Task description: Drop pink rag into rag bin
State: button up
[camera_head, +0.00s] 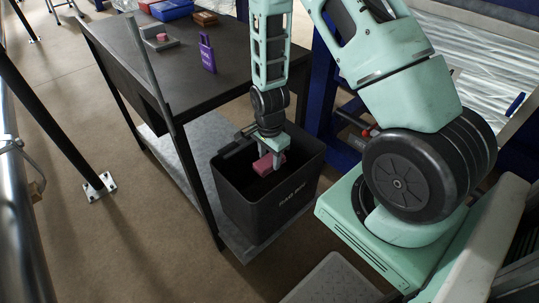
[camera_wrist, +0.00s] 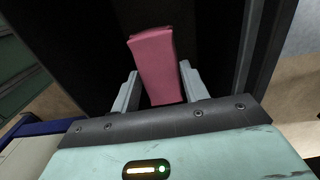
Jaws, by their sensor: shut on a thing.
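The pink rag (camera_head: 264,165) is a small folded block held at the end of my gripper (camera_head: 268,152). In the wrist view the pink rag (camera_wrist: 156,62) stands between the two grey fingers of my gripper (camera_wrist: 158,88), with dark bin walls around it. The gripper is shut on the rag and points down over the mouth of the rag bin (camera_head: 265,208). The bin is a black open box with white lettering on its front. The rag is at or just inside the bin's opening; its exact height against the rim is hard to tell. The bin's floor is hidden in shadow.
A dark table (camera_head: 135,62) stands behind and left of the bin. It carries a purple tag (camera_head: 207,53), a grey block with a pink piece (camera_head: 160,39), a blue container (camera_head: 171,9) and a brown box (camera_head: 205,19). A grey lower shelf (camera_head: 185,165) runs beside the bin.

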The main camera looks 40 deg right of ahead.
notch_tip(320, 180, down, 11)
jog(key=b, duration=0.9)
jog(key=o, duration=1)
jog(key=shift+o, duration=0.2)
notch_tip(320, 180, up, 8)
jog(key=p, duration=0.7)
